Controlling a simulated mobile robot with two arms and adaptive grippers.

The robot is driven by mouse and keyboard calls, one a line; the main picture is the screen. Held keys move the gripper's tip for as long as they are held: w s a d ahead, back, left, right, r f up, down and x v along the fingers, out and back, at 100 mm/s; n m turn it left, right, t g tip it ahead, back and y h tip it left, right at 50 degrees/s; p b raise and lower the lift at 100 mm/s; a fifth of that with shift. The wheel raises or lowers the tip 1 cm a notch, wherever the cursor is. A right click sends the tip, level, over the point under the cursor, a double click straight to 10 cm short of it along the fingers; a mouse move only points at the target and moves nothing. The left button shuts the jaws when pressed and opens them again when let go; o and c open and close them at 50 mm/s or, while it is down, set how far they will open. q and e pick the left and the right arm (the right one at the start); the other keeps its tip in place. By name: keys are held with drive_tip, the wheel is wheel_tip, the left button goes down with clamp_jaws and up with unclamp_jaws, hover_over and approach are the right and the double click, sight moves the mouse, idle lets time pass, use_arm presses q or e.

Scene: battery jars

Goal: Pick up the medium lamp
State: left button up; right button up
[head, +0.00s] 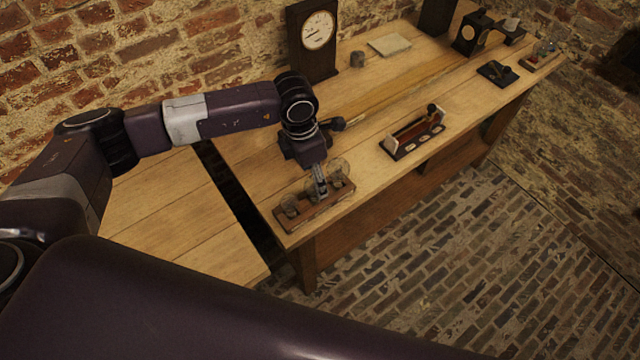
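A wooden rack (325,207) with several small clear glass pieces stands at the near left corner of the long wooden table. One rounded glass piece (290,206) is at the rack's left end, and another (338,168) is towards its right end. I cannot tell for sure which is the medium lamp. My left gripper (321,190) points down at the middle of the rack, among the glass pieces, and hides part of them. Its fingers look close together, but whether they hold a glass piece is too small to tell. My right gripper is not in view.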

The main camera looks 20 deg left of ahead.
use_arm(q)
drive_tip(key=shift+s+d+f+p, duration=0.1)
drive_tip(key=shift+s+f+p, duration=0.15)
drive_tip(key=shift+f+p, duration=0.3)
drive_tip(key=shift+s+d+f+p, duration=0.1)
drive_tip(key=shift+s+f+p, duration=0.1)
drive_tip(key=shift+f+p, duration=0.3)
drive_tip(key=f, duration=0.2)
drive_tip(key=shift+w+d+f+p, duration=0.2)
drive_tip(key=shift+w+f+p, duration=0.1)
drive_tip(key=shift+w, duration=0.05)
drive_tip(key=shift+w+f, duration=0.1)
drive_tip(key=shift+f, duration=0.45)
drive_tip(key=c, duration=1.4)
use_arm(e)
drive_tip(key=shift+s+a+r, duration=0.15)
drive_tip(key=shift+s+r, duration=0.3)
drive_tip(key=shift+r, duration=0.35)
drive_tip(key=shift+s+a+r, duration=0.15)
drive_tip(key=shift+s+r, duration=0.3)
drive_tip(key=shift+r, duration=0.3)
